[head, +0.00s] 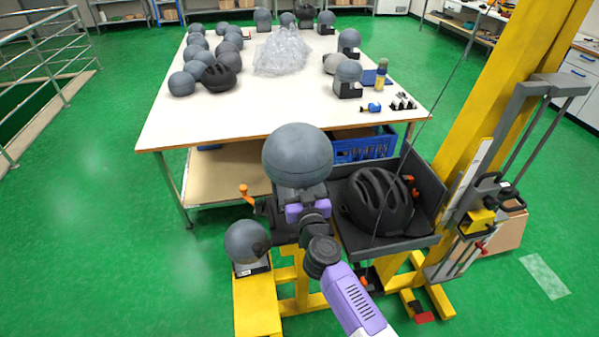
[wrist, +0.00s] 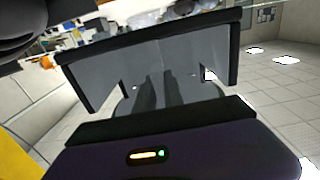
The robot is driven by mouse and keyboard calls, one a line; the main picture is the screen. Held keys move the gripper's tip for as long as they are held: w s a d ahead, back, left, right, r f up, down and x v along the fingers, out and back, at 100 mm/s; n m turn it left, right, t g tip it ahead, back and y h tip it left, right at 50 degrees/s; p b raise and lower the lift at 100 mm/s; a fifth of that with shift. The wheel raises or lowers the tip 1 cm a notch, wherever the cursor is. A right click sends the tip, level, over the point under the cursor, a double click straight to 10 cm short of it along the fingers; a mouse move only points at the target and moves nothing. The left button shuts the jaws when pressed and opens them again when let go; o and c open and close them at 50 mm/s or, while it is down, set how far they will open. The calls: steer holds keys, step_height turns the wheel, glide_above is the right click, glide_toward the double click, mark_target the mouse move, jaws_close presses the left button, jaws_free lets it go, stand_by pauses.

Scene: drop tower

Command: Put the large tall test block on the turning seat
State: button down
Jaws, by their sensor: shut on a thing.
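My gripper (head: 306,207) is shut on a large grey rounded test block (head: 297,155) and holds it upright by its lower part. The block is in the middle of the head view, in front of the table and left of a black helmet. The helmet (head: 377,201) lies in a dark open tray (head: 425,218) on the yellow tower. A smaller grey ball-shaped block (head: 246,243) stands on a yellow beam (head: 256,302) at lower left. I cannot tell for sure which part is the turning seat. In the wrist view, a dark-edged grey form (wrist: 180,75) fills the middle.
A white table (head: 225,110) behind holds several grey blocks, a clear plastic bag (head: 283,50) and small tools. A blue crate (head: 363,149) is under it. The yellow tower column (head: 500,90) rises at right with a thin cable beside it. Green floor (head: 110,250) is clear at left.

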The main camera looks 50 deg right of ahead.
step_height(320, 180, down, 4)
steer(key=shift+f, duration=0.1)
steer(key=shift+f+b, duration=2.5)
steer(key=shift+f, duration=0.2)
steer(key=shift+f, duration=0.2)
steer(key=c, duration=1.5)
jaws_free()
steer(key=shift+f, duration=0.15)
steer(key=shift+o, duration=0.2)
steer(key=shift+r, duration=0.2)
steer(key=shift+s+a+f, duration=0.1)
steer(key=shift+s+a, duration=0.2)
steer(key=v, duration=1.1)
steer(key=shift+s+p, duration=0.15)
steer(key=shift+p, duration=0.25)
